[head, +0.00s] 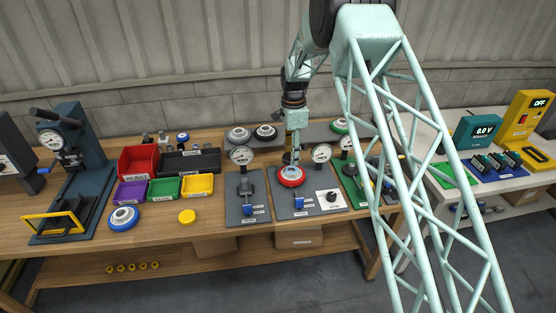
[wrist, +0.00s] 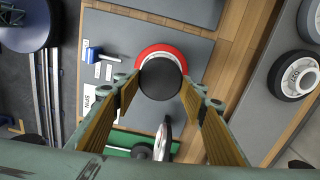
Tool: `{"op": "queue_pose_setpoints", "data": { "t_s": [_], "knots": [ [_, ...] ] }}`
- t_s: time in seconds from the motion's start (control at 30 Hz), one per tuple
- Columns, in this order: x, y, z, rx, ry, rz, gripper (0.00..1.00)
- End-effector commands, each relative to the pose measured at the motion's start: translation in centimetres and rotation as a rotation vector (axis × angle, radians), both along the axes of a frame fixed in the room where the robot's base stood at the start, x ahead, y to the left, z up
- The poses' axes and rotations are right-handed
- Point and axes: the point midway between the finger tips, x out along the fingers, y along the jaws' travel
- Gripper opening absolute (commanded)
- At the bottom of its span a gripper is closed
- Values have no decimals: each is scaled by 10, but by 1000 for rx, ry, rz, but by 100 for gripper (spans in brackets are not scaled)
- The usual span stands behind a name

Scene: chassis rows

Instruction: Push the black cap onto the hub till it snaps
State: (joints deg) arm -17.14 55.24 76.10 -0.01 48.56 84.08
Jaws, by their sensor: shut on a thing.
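The black cap (wrist: 161,78) is between my fingertips in the wrist view, its round black face toward the camera. My gripper (wrist: 160,92) is shut on it. A red-rimmed wheel (wrist: 160,50) lies beyond the cap on a grey plate; the cap covers its middle, so the hub is mostly hidden. In the head view my gripper (head: 291,160) points down just above the red wheel (head: 291,178) on the middle grey station (head: 310,208). The cap is not clear there. I cannot tell whether cap and hub touch.
A dial gauge (head: 321,153) stands close to the right of my gripper, another (head: 241,155) to its left. Bins (head: 197,185), a blue wheel (head: 123,218) and a yellow disc (head: 187,216) lie left.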

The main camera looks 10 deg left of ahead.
Motion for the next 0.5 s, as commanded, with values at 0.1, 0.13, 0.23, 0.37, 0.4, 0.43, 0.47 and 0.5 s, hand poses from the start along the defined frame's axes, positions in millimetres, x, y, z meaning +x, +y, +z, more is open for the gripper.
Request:
{"op": "queue_pose_setpoints", "data": {
  "t_s": [0.1,0.13,0.23,0.37,0.4,0.43,0.47,0.5],
  "knots": [
    [6,-10,1,-1,2,-5,30],
    [7,-11,1,-1,2,-6,30],
    [8,-13,2,-1,2,-7,30],
    [8,-13,2,-1,2,-7,30],
    [8,-13,2,-1,2,-7,30],
    [8,-13,2,-1,2,-7,30],
    [8,-13,2,-1,2,-7,30],
    [8,-13,2,-1,2,-7,30]
  ]
}}
